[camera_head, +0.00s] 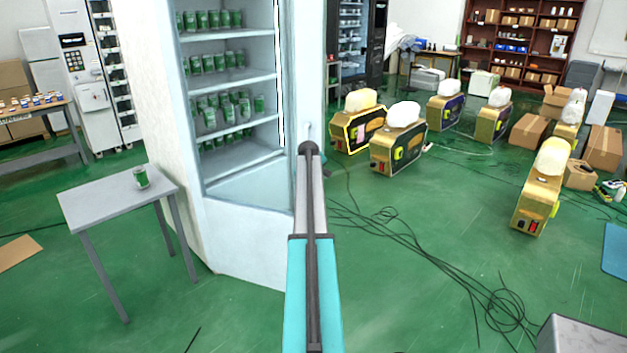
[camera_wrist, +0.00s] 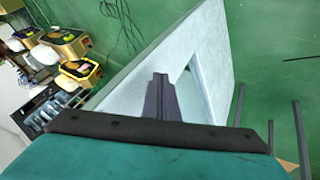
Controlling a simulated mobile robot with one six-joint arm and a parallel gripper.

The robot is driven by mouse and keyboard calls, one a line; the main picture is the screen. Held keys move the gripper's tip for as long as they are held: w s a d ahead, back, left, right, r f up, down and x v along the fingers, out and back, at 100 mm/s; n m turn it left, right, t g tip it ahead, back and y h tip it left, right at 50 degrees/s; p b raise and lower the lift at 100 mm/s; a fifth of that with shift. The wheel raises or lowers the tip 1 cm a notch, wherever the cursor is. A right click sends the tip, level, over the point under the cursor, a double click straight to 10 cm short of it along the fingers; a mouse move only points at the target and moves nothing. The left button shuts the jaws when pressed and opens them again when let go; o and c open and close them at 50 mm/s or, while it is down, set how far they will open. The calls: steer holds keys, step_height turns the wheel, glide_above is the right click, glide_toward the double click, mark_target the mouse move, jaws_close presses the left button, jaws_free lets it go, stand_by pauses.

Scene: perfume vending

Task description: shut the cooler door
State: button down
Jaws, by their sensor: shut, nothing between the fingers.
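The tall white cooler (camera_head: 240,245) stands left of centre in the head view, with green cans on its shelves. Its door (camera_head: 310,60) is a pale panel at the cooler's right edge, seen at a steep angle, and appears to stand open. My arm crosses in front of the door's lower part. In the wrist view my gripper (camera_wrist: 160,78) is shut and empty, its fingers pointing at a pale panel (camera_wrist: 205,40) with a framed opening. I cannot tell whether the fingertips touch this panel. In the head view my arm mostly hides the gripper.
A small grey table (camera_head: 105,205) with a green can (camera_head: 140,177) stands left of the cooler. Gold machines (camera_head: 398,150) and cardboard boxes (camera_head: 528,135) stand at right. Black cables (camera_head: 430,255) lie on the green floor. Open floor lies right of the cooler.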

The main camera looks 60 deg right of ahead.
steer(key=s+f+b+v, duration=0.1)
steer(key=s+b+v, duration=0.1)
steer(key=v, duration=0.9)
steer(key=shift+s+a+b, duration=0.2)
steer(key=shift+a+b, duration=0.05)
steer(key=shift+b, duration=0.2)
